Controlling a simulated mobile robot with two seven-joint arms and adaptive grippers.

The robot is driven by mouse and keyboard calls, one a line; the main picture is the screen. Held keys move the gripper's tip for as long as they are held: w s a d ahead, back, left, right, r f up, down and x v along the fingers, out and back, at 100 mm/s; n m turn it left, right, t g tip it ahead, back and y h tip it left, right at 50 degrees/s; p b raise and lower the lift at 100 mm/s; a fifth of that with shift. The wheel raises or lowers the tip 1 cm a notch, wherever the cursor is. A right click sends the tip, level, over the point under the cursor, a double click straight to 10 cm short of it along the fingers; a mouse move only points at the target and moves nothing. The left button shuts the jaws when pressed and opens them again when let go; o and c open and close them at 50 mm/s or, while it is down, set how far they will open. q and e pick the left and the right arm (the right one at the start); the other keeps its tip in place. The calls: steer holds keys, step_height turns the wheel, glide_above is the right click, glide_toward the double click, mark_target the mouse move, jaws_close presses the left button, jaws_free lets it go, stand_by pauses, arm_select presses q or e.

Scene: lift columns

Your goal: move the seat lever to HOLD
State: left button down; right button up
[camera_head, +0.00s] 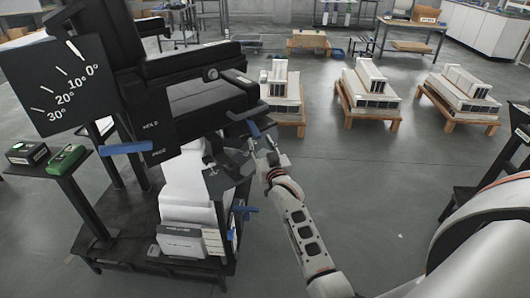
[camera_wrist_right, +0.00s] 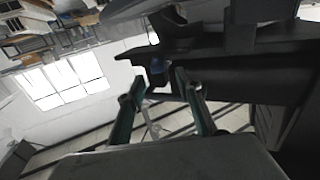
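A blue lever (camera_head: 127,148) sticks out to the left of a black seat column with two white labels. The upper label reads HOLD (camera_head: 151,124); the lever is level with the lower, hard-to-read label (camera_head: 159,153). Another blue lever (camera_head: 247,113) sits at the right end of the black seat. My right gripper (camera_head: 273,152) is just right of the dark mechanism below the seat. My left gripper is not in view.
A black angle dial (camera_head: 65,85) stands at the upper left. A stand at the left bears a green box (camera_head: 67,158) and a black box (camera_head: 27,153). White blocks lie on wooden pallets (camera_head: 367,98) behind.

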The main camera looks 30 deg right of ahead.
steer(key=v, duration=0.5)
steer(key=shift+s, duration=0.15)
stand_by(0.6)
steer(key=s+a+f+n+g+y, duration=0.2)
steer(key=s+a+f, duration=0.3)
steer(key=s, duration=0.6)
steer(key=s+a+f+n+g+y, duration=0.2)
steer(key=s+a+f, duration=0.4)
steer(key=s+f, duration=0.4)
steer(key=s+a+f+n+g+y, duration=0.2)
steer(key=s+a+f, duration=0.3)
steer(key=s, duration=0.8)
step_height(320, 180, down, 3)
steer(key=shift+s+f+n+g+y+p, duration=0.2)
steer(key=shift+n+g+y+p, duration=0.1)
steer(key=shift+n+g, duration=0.2)
steer(key=shift+a, duration=0.15)
